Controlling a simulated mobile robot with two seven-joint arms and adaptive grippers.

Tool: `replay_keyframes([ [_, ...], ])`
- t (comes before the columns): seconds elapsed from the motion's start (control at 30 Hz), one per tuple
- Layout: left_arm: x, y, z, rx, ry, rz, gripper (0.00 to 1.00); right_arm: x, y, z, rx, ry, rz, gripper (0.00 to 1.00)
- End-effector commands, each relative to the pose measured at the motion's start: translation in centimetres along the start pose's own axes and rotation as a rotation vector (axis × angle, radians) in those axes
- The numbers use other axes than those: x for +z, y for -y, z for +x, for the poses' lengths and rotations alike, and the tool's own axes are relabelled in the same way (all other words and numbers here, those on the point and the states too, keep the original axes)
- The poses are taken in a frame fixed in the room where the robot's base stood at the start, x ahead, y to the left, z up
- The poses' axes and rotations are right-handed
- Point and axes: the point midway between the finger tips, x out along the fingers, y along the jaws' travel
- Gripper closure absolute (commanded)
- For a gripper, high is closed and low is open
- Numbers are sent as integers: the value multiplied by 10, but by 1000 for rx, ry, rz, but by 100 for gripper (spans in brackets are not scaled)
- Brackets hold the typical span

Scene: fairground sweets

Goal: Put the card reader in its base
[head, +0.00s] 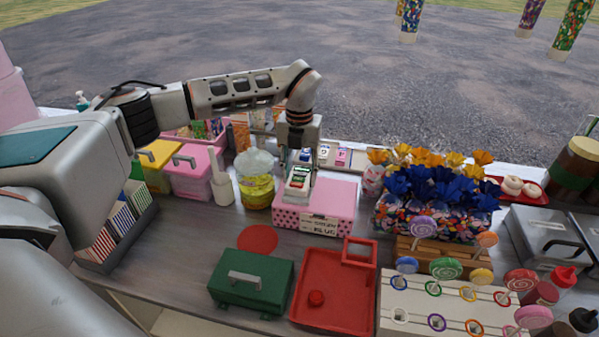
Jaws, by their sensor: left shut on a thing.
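The card reader (297,181), a small white device with a dark screen and coloured keys, is tilted at the left part of the pink spotted box (336,203). My left gripper (298,163) reaches down over the box from behind and is shut on the card reader's upper end. I cannot make out the reader's base; it may be hidden under the reader. Whether the reader touches anything below it cannot be told. My right gripper is not in view.
A yellow sweet jar (256,185) stands just left of the pink box. Flower-topped sweet bags (428,215) stand to the right. In front are a green lidded box (245,292), a red tray (332,319) and a lollipop stand (422,302). Bare counter shows around the red disc (258,239).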

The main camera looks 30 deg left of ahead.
Motion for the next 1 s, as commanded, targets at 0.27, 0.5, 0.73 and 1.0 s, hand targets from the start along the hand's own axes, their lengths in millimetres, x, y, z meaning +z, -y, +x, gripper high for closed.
replay_keyframes([
  [0.27,0,0,-1,0,1,0,84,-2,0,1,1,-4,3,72],
  [0.5,0,0,1,0,0,0,84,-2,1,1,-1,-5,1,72],
  [0.73,0,0,3,0,0,0,84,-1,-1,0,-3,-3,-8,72],
  [1.0,0,0,5,0,0,0,84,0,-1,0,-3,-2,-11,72],
])
